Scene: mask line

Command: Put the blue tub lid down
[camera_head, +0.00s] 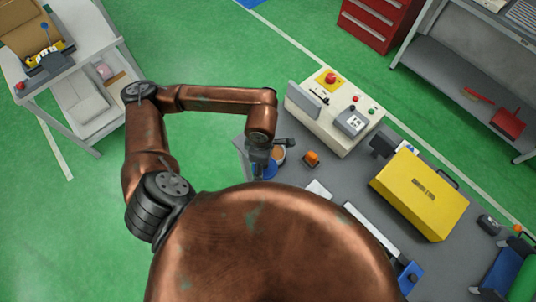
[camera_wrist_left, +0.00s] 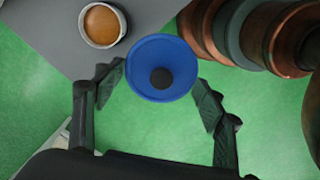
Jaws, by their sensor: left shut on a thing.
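The blue tub lid (camera_wrist_left: 160,52) is a round blue disc with a dark knob in its middle. It sits between the two fingers of my left gripper (camera_wrist_left: 162,86), which is shut on it. In the head view the lid (camera_head: 266,171) shows as a blue patch below my left gripper (camera_head: 259,160), close to the grey table's left edge. In the wrist view green floor lies behind the lid. My body hides part of the table. My right gripper does not show.
A round tub with orange-brown contents (camera_wrist_left: 102,23) stands beside the lid on the grey table (camera_head: 340,180).

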